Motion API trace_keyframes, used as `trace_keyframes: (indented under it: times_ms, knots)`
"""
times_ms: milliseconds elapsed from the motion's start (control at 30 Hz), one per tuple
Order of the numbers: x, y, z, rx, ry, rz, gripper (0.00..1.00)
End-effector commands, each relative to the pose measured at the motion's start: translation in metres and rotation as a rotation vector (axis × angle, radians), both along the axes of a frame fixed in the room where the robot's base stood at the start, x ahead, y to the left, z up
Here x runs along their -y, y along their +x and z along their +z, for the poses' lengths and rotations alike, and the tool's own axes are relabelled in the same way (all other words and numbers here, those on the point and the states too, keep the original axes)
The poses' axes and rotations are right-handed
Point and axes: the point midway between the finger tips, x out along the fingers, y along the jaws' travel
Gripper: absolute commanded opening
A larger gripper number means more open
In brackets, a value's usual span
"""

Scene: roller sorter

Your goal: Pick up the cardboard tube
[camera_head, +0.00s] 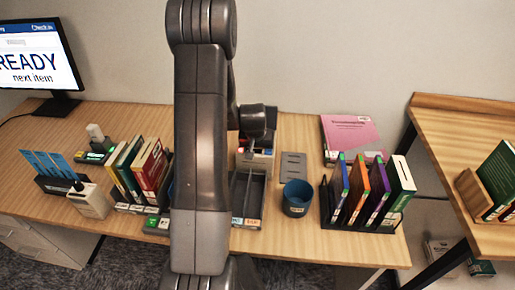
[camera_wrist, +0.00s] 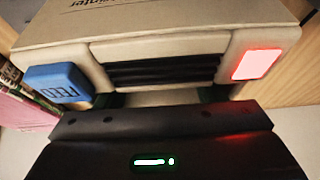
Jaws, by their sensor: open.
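I cannot make out a cardboard tube in either view. In the wrist view, my gripper (camera_wrist: 160,100) is open, its dark fingers short and partly lost against the front of a beige printer (camera_wrist: 160,47). The printer fills the top of that view, with a dark slot, a blue FEED button (camera_wrist: 58,83) and a red light (camera_wrist: 257,64). I cannot tell whether the fingers touch it. In the head view, my arm hides much of the desk's middle, and my gripper's fingers cannot be seen.
A grey divided tray (camera_head: 248,198), a blue cup (camera_head: 297,198) and a black rack (camera_head: 327,207) of books stand right of my arm. Upright books (camera_head: 150,168) and a monitor (camera_head: 40,62) stand left. A pink folder (camera_head: 350,132) lies at the back.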

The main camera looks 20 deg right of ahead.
Motion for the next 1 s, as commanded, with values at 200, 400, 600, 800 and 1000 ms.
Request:
trace_keyframes:
  times_ms: [200,400,600,800,1000]
  knots:
    - [0.0,0.0,0.0,0.001,-0.001,0.0,0.61]
    - [0.0,0.0,0.0,0.001,-0.001,0.0,0.3]
    - [0.0,0.0,0.0,0.001,-0.001,0.0,0.29]
    - [0.0,0.001,0.006,0.002,-0.001,0.0,0.29]
    - [0.001,0.001,0.035,0.005,-0.003,0.0,0.29]
